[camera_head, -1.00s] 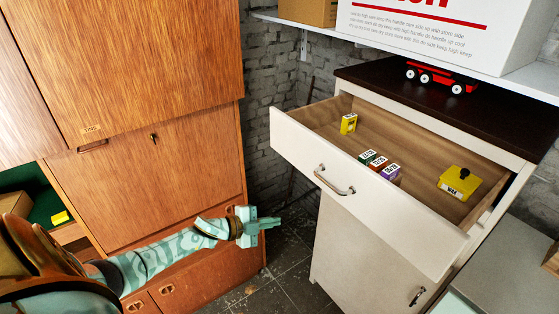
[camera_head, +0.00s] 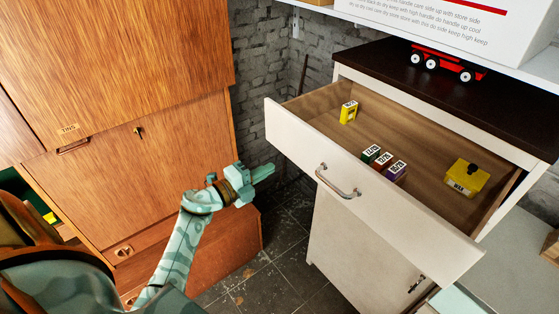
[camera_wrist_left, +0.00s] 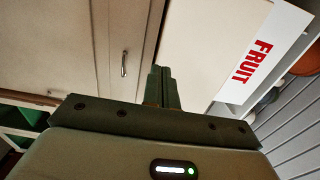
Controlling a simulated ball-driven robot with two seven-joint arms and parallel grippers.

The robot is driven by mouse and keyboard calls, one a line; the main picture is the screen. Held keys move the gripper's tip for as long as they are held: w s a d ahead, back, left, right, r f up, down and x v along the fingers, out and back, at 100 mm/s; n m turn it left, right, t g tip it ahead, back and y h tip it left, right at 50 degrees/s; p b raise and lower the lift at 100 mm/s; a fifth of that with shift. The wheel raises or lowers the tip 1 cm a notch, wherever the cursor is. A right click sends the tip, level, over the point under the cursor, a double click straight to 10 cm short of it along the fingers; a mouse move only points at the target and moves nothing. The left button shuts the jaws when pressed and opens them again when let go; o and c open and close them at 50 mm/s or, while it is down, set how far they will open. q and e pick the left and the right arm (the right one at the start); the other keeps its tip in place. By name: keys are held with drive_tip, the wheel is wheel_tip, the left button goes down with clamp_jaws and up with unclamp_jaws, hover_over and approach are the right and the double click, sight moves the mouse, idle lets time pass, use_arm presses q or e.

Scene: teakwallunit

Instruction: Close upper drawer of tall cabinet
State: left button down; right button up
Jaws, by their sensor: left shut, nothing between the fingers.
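The upper drawer (camera_head: 405,218) of the white cabinet (camera_head: 355,235) stands pulled well out, with a bar handle (camera_head: 337,182) on its front. Inside lie a yellow box (camera_head: 348,112) at the back left, several small coloured boxes (camera_head: 384,163) in the middle, and a yellow box with a black knob (camera_head: 464,178) on the right. My left gripper (camera_head: 266,173) is shut and empty, left of the drawer front and apart from it in the head view. Its closed fingers (camera_wrist_left: 161,88) also show in the left wrist view. My right gripper is out of view.
A tall brown wooden cabinet (camera_head: 120,60) stands on the left. A red toy wagon (camera_head: 447,64) sits on the white cabinet's dark top, below a shelf with a large white box (camera_head: 430,18). Dark floor tiles (camera_head: 270,275) are clear between the cabinets.

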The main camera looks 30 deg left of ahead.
use_arm(q)
drive_tip(key=x, duration=0.5)
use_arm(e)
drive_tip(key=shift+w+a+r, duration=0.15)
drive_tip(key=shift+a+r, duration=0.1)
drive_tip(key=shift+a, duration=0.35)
use_arm(q)
drive_tip(key=shift+w+d, duration=0.1)
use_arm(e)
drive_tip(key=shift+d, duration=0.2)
